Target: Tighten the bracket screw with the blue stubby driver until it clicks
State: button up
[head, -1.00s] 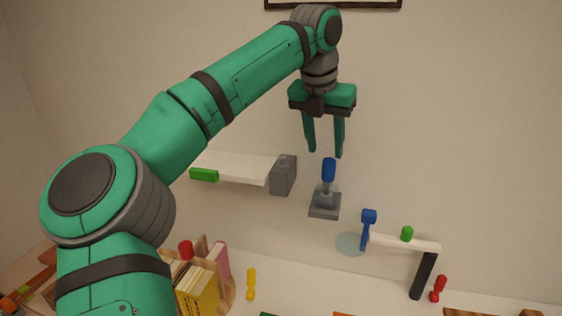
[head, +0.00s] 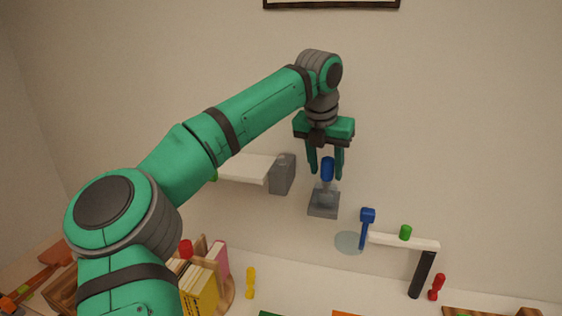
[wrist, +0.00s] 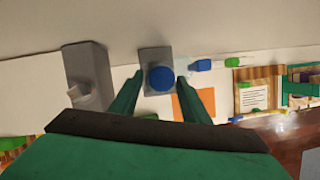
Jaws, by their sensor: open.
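A blue driver (head: 327,168) with a short rounded handle stands upright in a grey stand (head: 323,210). The wrist view shows its round blue top (wrist: 161,78) from above. My gripper (head: 325,174) is open and points down, with one finger on each side of the handle. The wrist view shows gaps between the fingers and the handle. A grey block (head: 283,175) stands at the right end of a white shelf. In the wrist view this block (wrist: 88,70) has a small pale round stub (wrist: 85,96) on its face; I cannot tell if it is the bracket screw.
The white shelf (head: 245,168) is left of the stand. A second blue-handled tool (head: 367,220) is at right, near a white bar (head: 405,241) with a green piece (head: 405,232). Red (head: 437,287) and yellow (head: 251,282) tools and books (head: 200,285) are lower down.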

grip_shut()
jog(key=shift+r, duration=2.5)
